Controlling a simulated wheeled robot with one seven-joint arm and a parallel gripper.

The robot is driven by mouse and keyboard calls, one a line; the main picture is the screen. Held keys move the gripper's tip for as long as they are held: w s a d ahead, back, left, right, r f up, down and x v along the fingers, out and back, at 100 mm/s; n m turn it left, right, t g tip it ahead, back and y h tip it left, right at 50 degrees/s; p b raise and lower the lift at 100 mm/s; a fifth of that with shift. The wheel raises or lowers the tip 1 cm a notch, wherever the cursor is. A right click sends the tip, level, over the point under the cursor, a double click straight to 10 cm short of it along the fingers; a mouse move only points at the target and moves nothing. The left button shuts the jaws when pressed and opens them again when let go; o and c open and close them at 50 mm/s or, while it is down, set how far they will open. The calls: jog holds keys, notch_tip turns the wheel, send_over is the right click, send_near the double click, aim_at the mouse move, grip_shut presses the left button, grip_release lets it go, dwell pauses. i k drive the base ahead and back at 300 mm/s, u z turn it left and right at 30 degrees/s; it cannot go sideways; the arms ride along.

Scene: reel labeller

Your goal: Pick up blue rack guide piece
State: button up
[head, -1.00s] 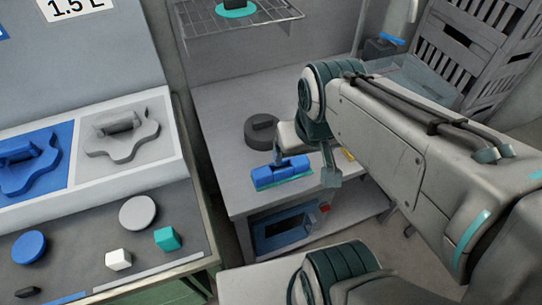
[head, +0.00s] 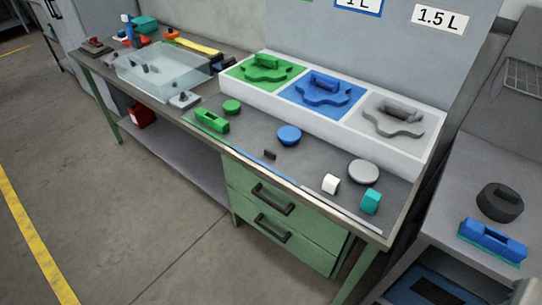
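The blue rack guide piece (head: 492,241) is a long blue block with a raised grip on top and a thin teal edge along its base. It lies near the front edge of the grey side table (head: 455,221) at the far right of the head view. Nothing is touching it from above. My gripper is not in view. A pale grey shape, perhaps part of my arm, shows in the bottom right corner, and I cannot tell which part.
A black reel (head: 500,202) sits just behind the blue piece. The workbench (head: 185,160) bears a white tray (head: 345,121) with green, blue and grey sections. A similar green piece (head: 211,121), a blue disc (head: 289,135), a white cube (head: 331,184) and a teal block (head: 371,201) lie along its front.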

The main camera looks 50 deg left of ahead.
aim_at(510, 249)
jog(key=k, duration=0.25)
jog(key=z, duration=0.95)
jog(key=i, duration=1)
jog(key=u, duration=3.45)
jog(key=i, duration=0.5)
jog(key=z, duration=0.05)
jog(key=k, duration=0.5)
jog(key=z, duration=0.7)
jog(key=i, duration=0.35)
jog(key=z, duration=0.05)
